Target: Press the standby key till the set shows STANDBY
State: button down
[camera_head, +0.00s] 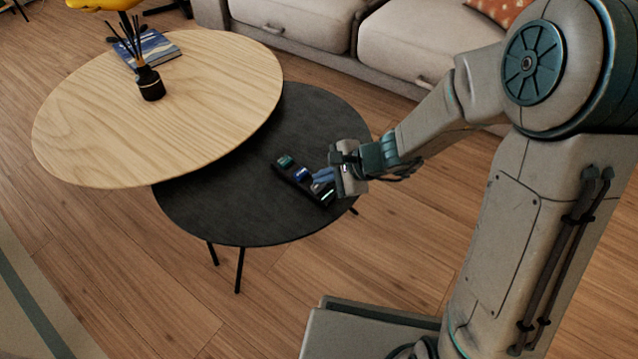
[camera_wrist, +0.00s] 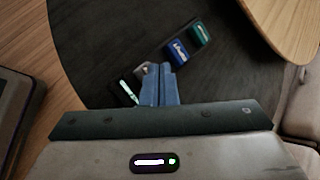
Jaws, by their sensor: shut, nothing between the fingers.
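The set is a slim dark bar (camera_head: 279,173) lying on the low black round table (camera_head: 215,208). It has a green key (camera_head: 286,161) at its far end and a blue key (camera_head: 303,174) beside it; both also show in the wrist view, green (camera_wrist: 199,34) and blue (camera_wrist: 176,51). A small grey key (camera_wrist: 140,70) sits partly behind my fingers. A lit display (camera_wrist: 127,92) is at the near end; its text is too small to read. My gripper (camera_head: 316,177) is shut and empty, its blue fingertips (camera_wrist: 160,72) over the bar beside the grey key. I cannot tell whether they touch it.
A higher light wood table (camera_head: 200,110) overlaps the black one and carries a reed diffuser (camera_head: 150,84) and a blue book (camera_head: 150,50). A beige sofa (camera_head: 400,45) stands behind. The black table's front is clear.

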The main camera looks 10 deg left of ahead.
aim_at(323, 186)
jog(key=shift+f, duration=0.75)
dwell(0.5)
jog(key=shift+r, duration=0.1)
jog(key=shift+r+p, duration=0.9)
jog(key=shift+r, duration=0.3)
jog(key=shift+r+p, duration=1.9)
jog(key=shift+r, duration=0.6)
